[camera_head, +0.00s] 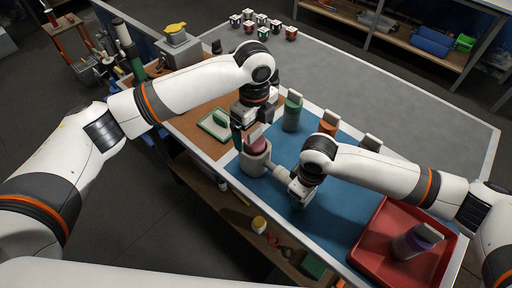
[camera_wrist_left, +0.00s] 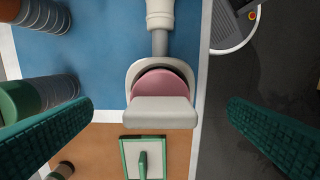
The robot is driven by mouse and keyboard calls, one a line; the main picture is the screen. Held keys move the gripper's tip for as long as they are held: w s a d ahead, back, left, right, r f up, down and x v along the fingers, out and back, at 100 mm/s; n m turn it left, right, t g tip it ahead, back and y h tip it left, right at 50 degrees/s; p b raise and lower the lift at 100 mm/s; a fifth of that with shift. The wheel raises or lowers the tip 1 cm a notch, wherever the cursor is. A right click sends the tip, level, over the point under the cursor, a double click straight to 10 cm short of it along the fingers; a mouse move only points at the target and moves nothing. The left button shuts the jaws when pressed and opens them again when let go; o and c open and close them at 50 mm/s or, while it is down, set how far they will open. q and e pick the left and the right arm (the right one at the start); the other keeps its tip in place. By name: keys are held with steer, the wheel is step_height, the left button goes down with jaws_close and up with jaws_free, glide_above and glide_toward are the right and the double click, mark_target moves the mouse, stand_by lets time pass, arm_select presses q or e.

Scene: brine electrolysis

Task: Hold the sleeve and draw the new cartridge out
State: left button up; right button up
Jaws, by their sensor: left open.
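A grey-white sleeve (camera_head: 254,162) stands on the blue mat's near-left edge, its side handle (camera_head: 280,172) pointing right. A pink cartridge (camera_head: 257,145) with a pale grip tab sits upright in it. In the left wrist view, the pink cartridge (camera_wrist_left: 162,87) and its tab fill the sleeve's mouth (camera_wrist_left: 131,72). My left gripper (camera_head: 252,134) is above the cartridge, its green fingers open on either side of the tab and apart from it. My right gripper (camera_head: 295,192) is at the handle's far end; its fingers are hidden. A purple cartridge (camera_head: 408,244) lies tilted in the red tray (camera_head: 367,246).
Green (camera_head: 292,112) and orange (camera_head: 328,124) cartridges and another tabbed one (camera_head: 371,143) stand behind the sleeve. A green-framed pad (camera_head: 214,123) lies on the brown board to the left. Small blocks (camera_head: 262,33) stand at the back. The grey tabletop (camera_head: 390,95) is clear.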

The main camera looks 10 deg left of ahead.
arm_select(q)
step_height(320, 180, up, 8)
steer(key=shift+f, duration=0.1)
